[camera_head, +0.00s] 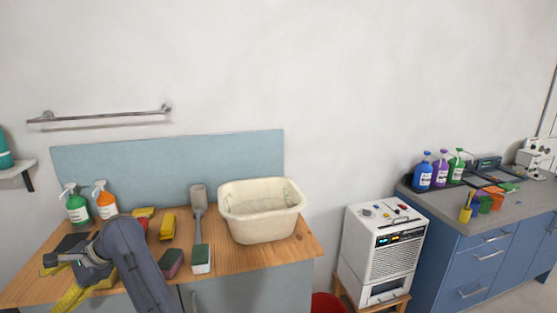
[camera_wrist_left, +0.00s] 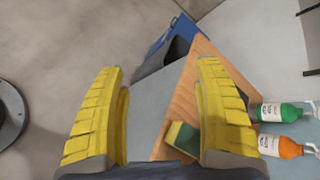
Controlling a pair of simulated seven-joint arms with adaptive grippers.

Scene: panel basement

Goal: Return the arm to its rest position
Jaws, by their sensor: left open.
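My left arm (camera_head: 138,262) reaches over the left part of the wooden worktop (camera_head: 293,246). Its gripper (camera_head: 57,284) is at the worktop's left front, with yellow fingers spread apart. In the left wrist view the two yellow fingers (camera_wrist_left: 160,115) stand wide apart with nothing held between them. Beyond them show the worktop edge and a green and yellow sponge (camera_wrist_left: 183,138). My right gripper is in neither view.
On the worktop stand a green spray bottle (camera_head: 77,205), an orange one (camera_head: 105,200), a brush (camera_head: 199,215), sponges (camera_head: 172,263) and a cream basin (camera_head: 262,229). A white machine (camera_head: 383,252) and blue cabinet (camera_head: 480,262) stand right. A wall rail (camera_head: 100,116) hangs above.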

